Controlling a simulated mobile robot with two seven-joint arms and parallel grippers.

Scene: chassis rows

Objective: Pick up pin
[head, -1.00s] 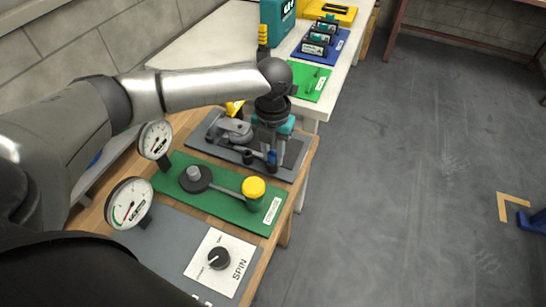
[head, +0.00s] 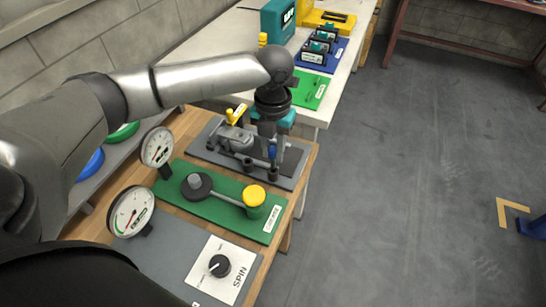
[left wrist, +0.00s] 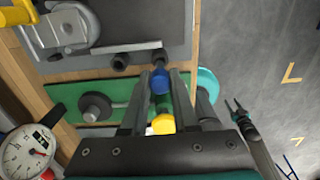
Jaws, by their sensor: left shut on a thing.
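The pin (left wrist: 160,82) has a blue head and is held between the two fingers of my left gripper (left wrist: 160,86) in the left wrist view. In the head view the blue pin (head: 272,152) shows small between the fingers of my left gripper (head: 274,160), above the front edge of a grey fixture plate (head: 205,155). Two short dark sockets (head: 247,165) stand on that plate, one of them just below the pin. The pin's lower end is hard to make out. My right gripper (left wrist: 234,105) shows small in the left wrist view, with its fingers apart, over the floor.
A green board (head: 225,212) with a yellow-capped post (head: 254,195) and a lever lies nearer. Two dial gauges (head: 130,212) stand at left. A panel with a SPIN knob (head: 219,266) is at the front. The floor at right is mostly clear.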

